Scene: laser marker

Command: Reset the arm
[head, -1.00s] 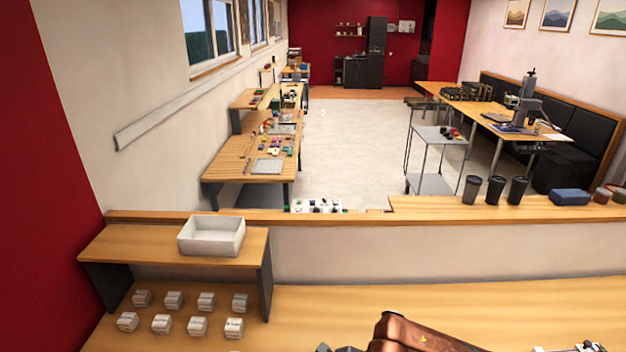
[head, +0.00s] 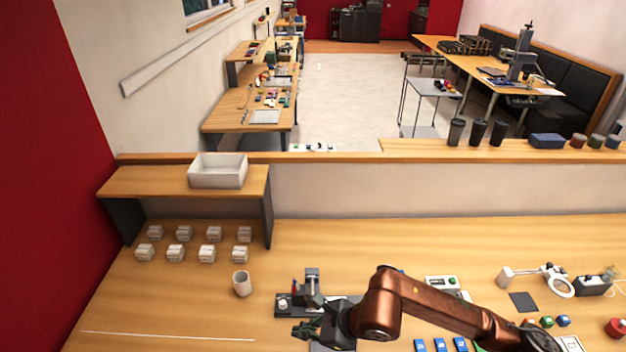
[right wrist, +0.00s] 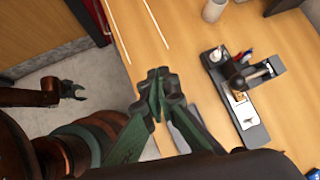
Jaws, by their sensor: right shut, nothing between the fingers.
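My right arm, copper-coloured, reaches in from the lower right in the head view. Its dark green gripper (head: 305,330) is over the workbench (head: 190,305), just in front of a small dark device with an upright post (head: 312,284). In the right wrist view the fingers (right wrist: 157,80) are together with nothing between them. The dark device (right wrist: 236,95) lies to their right there, apart from them. My left gripper (right wrist: 75,90) shows small at the left of the right wrist view, over the grey floor; its jaw state is unclear. It is outside the head view.
A white cup (head: 242,285) stands left of the device. Several small white boxes (head: 207,253) sit by a wooden shelf with a white tray (head: 217,171). A ring-lamp magnifier (head: 556,281) and blue blocks (head: 438,346) are to the right. The front-left bench is mostly clear.

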